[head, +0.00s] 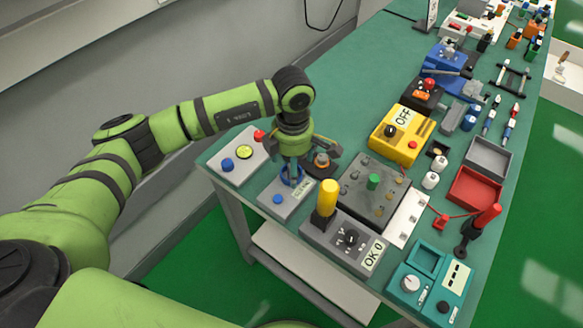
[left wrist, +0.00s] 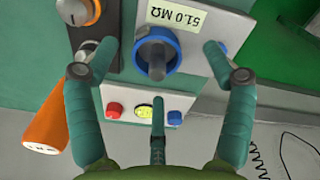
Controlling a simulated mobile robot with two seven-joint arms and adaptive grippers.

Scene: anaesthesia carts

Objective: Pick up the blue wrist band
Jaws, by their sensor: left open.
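The blue wrist band (head: 286,180) shows as a blue ring on a grey box (head: 275,207) near the table's left end. In the left wrist view the band (left wrist: 143,73) is a ring around a dark grey post, beside a label reading "51.0 MΩ". My left gripper (head: 293,165) is above the band, pointing down. In the left wrist view its fingers (left wrist: 160,76) are spread, two at the sides of the band and one below it in the picture. My right gripper is not in view.
A white button box (head: 236,163) stands left of the gripper. A black device with an orange-brown knob (head: 321,159) is close on the right. A yellow-topped post (head: 328,192) stands upright nearby. More devices crowd the table rightward; its back left surface (head: 340,90) is clear.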

